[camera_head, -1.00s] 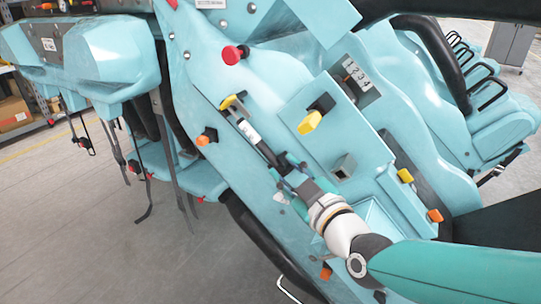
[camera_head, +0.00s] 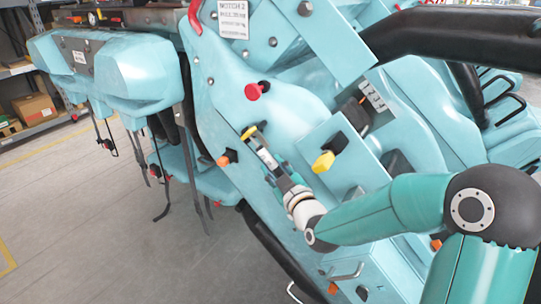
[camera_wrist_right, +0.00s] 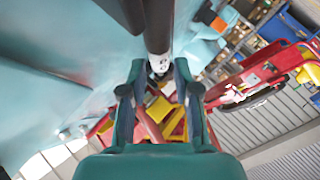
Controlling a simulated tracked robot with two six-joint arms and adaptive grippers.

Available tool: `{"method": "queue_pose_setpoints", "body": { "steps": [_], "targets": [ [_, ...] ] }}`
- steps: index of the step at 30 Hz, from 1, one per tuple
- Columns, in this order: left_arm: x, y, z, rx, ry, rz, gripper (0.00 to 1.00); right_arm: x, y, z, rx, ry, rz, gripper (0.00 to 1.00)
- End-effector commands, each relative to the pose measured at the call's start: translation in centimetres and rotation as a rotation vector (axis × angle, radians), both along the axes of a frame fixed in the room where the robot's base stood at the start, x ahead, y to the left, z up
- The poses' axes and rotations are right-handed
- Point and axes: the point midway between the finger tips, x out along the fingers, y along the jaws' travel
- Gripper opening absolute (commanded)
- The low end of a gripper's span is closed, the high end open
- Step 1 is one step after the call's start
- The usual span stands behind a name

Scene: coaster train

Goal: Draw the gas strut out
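The gas strut is a slim cylinder with a white label (camera_head: 267,158). It lies along the sloping pale-blue panel, with its upper end by a yellow-and-black clip (camera_head: 252,131). My right gripper (camera_head: 281,176) is at the strut's lower part, in line with it, and hides its lower end. In the right wrist view the dark strut (camera_wrist_right: 158,28) comes down from the top, and its pale end lies between the fingertips. The fingers (camera_wrist_right: 159,78) stand apart, with a gap visible on each side of the strut. My left gripper is not in view.
A red knob (camera_head: 257,90), an orange knob (camera_head: 228,157) and a yellow knob (camera_head: 323,161) stick out of the panel around the strut. Hanging straps and a seat unit (camera_head: 95,70) are at left. Open floor (camera_head: 90,220) lies at lower left.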

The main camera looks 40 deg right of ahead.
Motion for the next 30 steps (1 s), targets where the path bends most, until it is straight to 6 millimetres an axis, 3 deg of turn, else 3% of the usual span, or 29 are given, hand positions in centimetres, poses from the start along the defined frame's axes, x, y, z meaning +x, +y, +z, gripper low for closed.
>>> {"method": "queue_pose_setpoints", "body": {
  "steps": [6, 17, 24, 28, 29, 30],
  "targets": [
    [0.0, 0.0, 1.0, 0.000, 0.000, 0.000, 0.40, 2.4, -0.4, 0.1, 0.000, 0.001, 0.000, 0.31],
    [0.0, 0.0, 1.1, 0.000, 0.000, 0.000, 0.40, 2.9, -0.5, 0.0, 0.000, 0.001, 0.001, 0.31],
    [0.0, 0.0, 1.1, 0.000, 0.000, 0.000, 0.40, 2.9, -0.5, 0.0, 0.000, 0.001, 0.002, 0.00],
    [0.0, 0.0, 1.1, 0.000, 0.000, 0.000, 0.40, 2.9, -0.4, 0.0, 0.000, 0.002, 0.003, 0.00],
    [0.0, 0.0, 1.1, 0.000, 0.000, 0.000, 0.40, 2.9, -0.4, 0.0, 0.000, 0.002, 0.003, 0.19],
    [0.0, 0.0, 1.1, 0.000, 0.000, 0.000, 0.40, 2.9, -0.4, 0.0, 0.000, 0.002, 0.003, 0.12]
  ]
}}
